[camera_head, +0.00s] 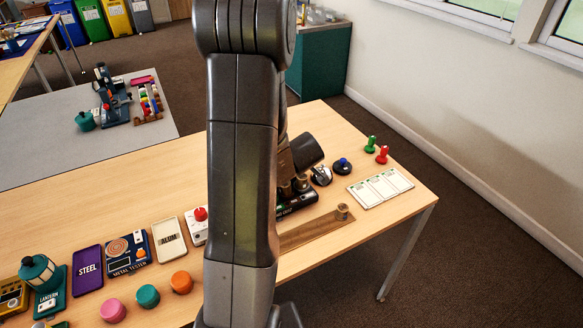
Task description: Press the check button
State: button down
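Two button-like things show. A red dome (201,213) sits on a small white box beside the pale ALUM tray, partly covered by my arm. A round black piece with a blue top (343,163) stands at the far right of the table. No readable label tells me which is the check button. My upright arm link fills the middle of the view. I cannot make out my gripper's fingers; the area behind the arm is hidden.
The wooden table (150,195) carries a metal tester (127,252), a purple STEEL tray (88,270), a teal lantern (42,272) and pink, teal and orange discs at the front. A white card (380,187) and red and green pegs stand right. The table's right front corner is clear.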

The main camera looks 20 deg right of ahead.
jog(key=shift+f, duration=0.1)
dwell(0.4)
jog(key=shift+f+b, duration=0.35)
jog(key=shift+b, duration=0.05)
jog(key=shift+f+b, duration=0.4)
jog(key=shift+f, duration=0.05)
dwell(0.6)
jog(key=shift+r, duration=0.15)
jog(key=shift+r+p, duration=0.75)
jog(key=shift+p, duration=0.1)
notch_tip(320, 180, up, 5)
jog(key=p, duration=0.4)
jog(key=shift+p, duration=0.4)
dwell(0.3)
